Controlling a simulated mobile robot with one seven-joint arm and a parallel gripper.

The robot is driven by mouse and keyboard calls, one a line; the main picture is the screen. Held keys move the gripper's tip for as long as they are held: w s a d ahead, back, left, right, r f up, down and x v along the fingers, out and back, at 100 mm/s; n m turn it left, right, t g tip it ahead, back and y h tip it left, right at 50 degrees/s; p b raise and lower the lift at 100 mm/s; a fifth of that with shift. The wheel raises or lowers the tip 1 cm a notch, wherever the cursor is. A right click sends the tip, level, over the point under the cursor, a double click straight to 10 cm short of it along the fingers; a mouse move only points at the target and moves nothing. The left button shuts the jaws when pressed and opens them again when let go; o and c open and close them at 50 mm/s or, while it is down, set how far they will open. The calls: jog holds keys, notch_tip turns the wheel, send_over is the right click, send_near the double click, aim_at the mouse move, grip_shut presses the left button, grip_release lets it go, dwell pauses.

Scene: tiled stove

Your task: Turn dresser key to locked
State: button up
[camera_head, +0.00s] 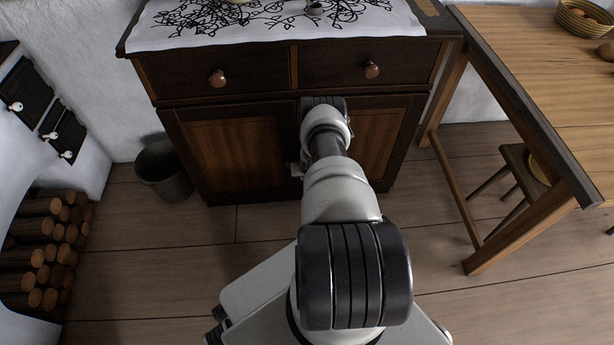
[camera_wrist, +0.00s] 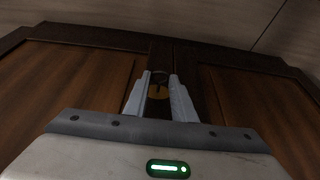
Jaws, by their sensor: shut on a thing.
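The dresser (camera_head: 232,150) is dark brown wood with two drawers above two lower doors. Its doors also fill much of the wrist view (camera_wrist: 75,80). The key's exact turn is too small and dark to tell. In the head view my arm hides the key and most of the gripper.
A dark bucket (camera_head: 163,172) stands on the floor left of the dresser. A wooden table (camera_head: 530,60) and a stool (camera_head: 520,165) are at the right. Stacked logs (camera_head: 45,245) lie at the left. The plank floor (camera_head: 150,265) before the dresser is otherwise clear.

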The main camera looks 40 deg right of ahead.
dwell(0.4)
jog(key=o, duration=1.1)
jog(key=shift+c, duration=0.2)
jog(key=p+v, duration=0.6)
jog(key=v, duration=1.1)
jog(key=shift+r, duration=0.2)
